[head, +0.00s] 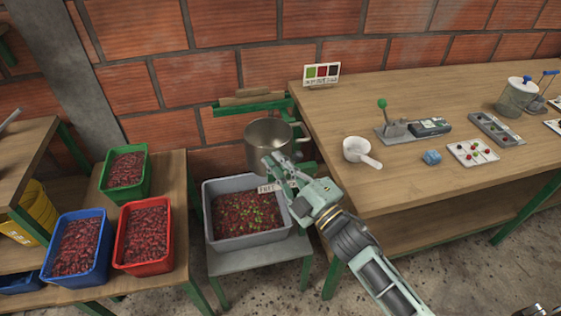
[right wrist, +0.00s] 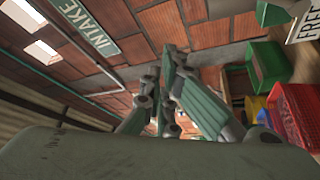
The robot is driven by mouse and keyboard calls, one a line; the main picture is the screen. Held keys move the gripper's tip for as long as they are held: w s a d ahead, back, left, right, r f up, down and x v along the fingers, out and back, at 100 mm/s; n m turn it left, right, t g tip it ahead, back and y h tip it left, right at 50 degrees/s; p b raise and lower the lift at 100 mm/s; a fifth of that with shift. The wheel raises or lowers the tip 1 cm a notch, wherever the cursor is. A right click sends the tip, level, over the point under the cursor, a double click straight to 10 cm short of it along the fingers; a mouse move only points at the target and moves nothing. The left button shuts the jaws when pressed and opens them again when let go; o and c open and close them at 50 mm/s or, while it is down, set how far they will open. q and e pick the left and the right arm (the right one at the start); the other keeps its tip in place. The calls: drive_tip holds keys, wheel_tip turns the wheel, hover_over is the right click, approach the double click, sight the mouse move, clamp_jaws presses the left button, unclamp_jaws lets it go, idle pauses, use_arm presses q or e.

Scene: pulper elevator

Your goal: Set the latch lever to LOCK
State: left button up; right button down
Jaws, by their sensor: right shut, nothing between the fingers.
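My right gripper (head: 274,164) is shut and empty, in front of the metal pot (head: 267,142) and above the grey crate of cherries. It also shows in the right wrist view (right wrist: 172,58), with its fingers together. A small white FREE sign (head: 267,188) is just below the fingers in the head view and at the upper right in the right wrist view (right wrist: 306,22). I cannot make out the latch lever for certain; my gripper may hide it. A lever with a green knob (head: 382,104) stands upright on a grey base on the table. My left gripper is not in view.
The grey crate (head: 210,225) stands on a low stand. Green (head: 147,172), blue (head: 50,260) and red (head: 120,250) crates stand on the left bench. A white scoop (head: 357,150) lies near the left edge of the wooden table (head: 400,190). An INTAKE sign (right wrist: 85,27) hangs above.

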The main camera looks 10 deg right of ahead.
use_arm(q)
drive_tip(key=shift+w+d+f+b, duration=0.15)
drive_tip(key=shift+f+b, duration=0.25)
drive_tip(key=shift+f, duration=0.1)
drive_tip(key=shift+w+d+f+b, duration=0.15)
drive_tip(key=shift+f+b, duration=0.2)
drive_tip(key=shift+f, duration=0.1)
use_arm(e)
drive_tip(key=v, duration=0.9)
drive_tip(key=shift+d+f, duration=0.25)
drive_tip(key=shift+f, duration=0.2)
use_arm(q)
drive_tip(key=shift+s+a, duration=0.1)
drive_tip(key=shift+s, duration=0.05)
use_arm(e)
drive_tip(key=shift+w, duration=0.1)
